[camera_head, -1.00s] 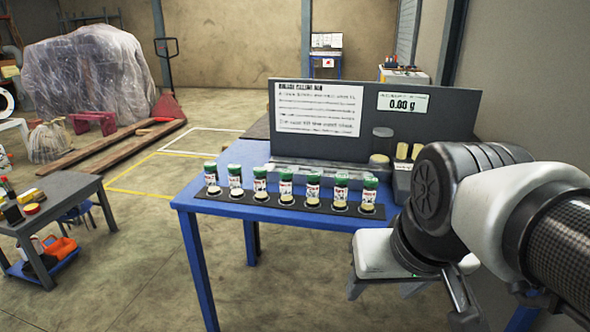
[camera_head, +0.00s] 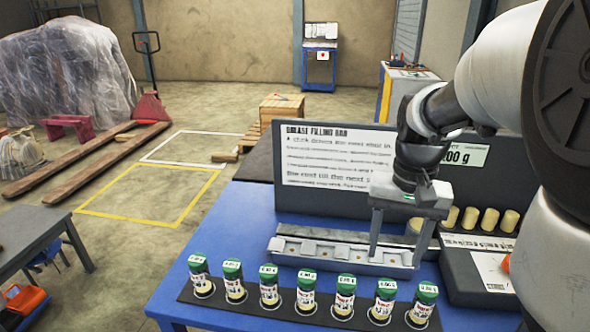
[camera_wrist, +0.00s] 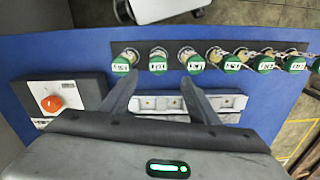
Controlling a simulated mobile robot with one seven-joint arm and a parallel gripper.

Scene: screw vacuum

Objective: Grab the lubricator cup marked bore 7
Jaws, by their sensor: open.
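Several lubricator cups with green caps and white labels stand upright in a row on a black strip (camera_head: 247,312) along the table's front edge. The rightmost cup in the head view (camera_head: 425,303) and the leftmost cup in the wrist view (camera_wrist: 121,66) are at the ends of the row. The labels are too small to read surely, so I cannot tell which is bore 7. My gripper (camera_head: 400,250) is open and empty, pointing down behind the cups, above the grey rail. In the wrist view my gripper (camera_wrist: 160,80) has its fingers spread, with the cups beyond the tips.
A grey slotted rail (camera_head: 345,252) lies on the blue table (camera_head: 225,230) behind the cups. A grey unit (camera_head: 460,262) with yellowish cylinders is to the right; an orange knob (camera_wrist: 52,103) shows in the wrist view. An upright board (camera_head: 400,150) stands behind.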

